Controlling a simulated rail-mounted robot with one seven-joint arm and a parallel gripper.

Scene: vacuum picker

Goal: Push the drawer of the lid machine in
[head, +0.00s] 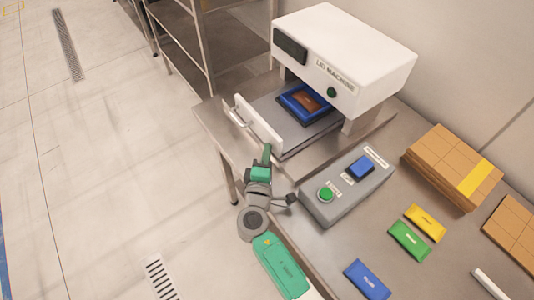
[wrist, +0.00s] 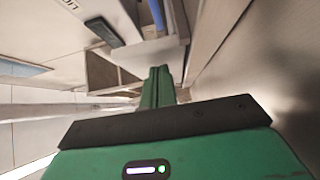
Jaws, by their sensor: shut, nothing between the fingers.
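The white lid machine (head: 345,60) stands on the steel table, with a dark panel (head: 290,46) that also shows in the wrist view (wrist: 104,32). Its drawer is out toward the left; the white drawer front (head: 262,126) has a bar handle (head: 238,111) and stands clear of the housing. A blue tray (head: 290,104) with a brown pack (head: 308,101) sits on the drawer, partly under the housing. My green gripper (head: 267,152) is shut and empty, close to the near end of the drawer front. Its fingers show together in the wrist view (wrist: 158,85). I cannot tell whether they touch the drawer front.
Yellow, green and blue packs (head: 367,279) and cardboard boxes (head: 450,165) lie farther right. A metal rack (head: 205,45) stands behind. Open floor lies left.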

